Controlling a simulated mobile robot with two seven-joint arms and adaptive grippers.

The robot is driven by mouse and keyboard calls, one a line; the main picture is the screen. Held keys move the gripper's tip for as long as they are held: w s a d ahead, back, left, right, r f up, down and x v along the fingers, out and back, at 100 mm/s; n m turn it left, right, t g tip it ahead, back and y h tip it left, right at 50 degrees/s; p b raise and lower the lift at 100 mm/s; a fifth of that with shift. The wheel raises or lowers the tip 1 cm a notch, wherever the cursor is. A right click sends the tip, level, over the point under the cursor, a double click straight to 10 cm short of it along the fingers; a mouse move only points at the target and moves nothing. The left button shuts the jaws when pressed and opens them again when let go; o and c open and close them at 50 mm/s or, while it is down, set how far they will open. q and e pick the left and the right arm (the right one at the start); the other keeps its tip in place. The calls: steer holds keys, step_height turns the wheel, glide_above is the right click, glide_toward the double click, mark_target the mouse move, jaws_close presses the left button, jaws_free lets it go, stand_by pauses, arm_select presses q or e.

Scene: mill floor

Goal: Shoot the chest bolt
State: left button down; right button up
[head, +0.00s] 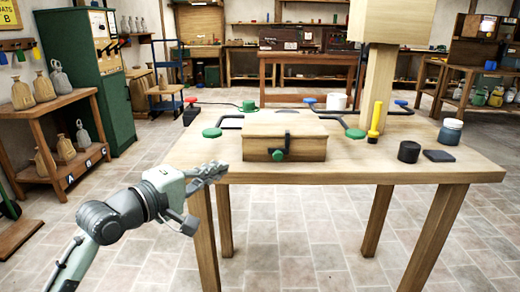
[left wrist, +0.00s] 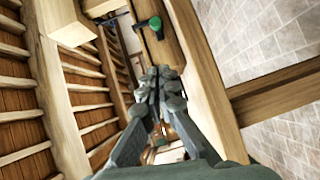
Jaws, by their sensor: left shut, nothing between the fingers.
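The wooden chest (head: 310,147) stands shut on the table, lid down. Its dark bolt with a green knob (head: 278,155) is on the front face, near the middle. In the left wrist view the bolt's green knob (left wrist: 155,23) shows at the top, beyond the fingertips. My left gripper (head: 218,170) is shut and empty, in front of the table's edge and left of the chest. Its closed fingertips (left wrist: 160,82) are apart from the knob. How far the bolt is drawn is too small to tell. My right gripper is not in view.
The wooden table (head: 420,170) has a thick post (head: 378,85) rising behind the chest on the right. Clear floor lies in front.

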mark_target(278, 155)
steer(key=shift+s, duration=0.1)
arm_select(q)
steer(key=x, duration=0.4)
steer(key=s+d+x, duration=0.1)
steer(key=x, duration=0.3)
steer(key=d+x, duration=0.1)
steer(key=x, duration=0.3)
steer(key=shift+d+f, duration=0.3)
steer(key=shift+d, duration=0.1)
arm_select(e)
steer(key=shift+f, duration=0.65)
arm_select(q)
steer(key=shift+w, duration=0.1)
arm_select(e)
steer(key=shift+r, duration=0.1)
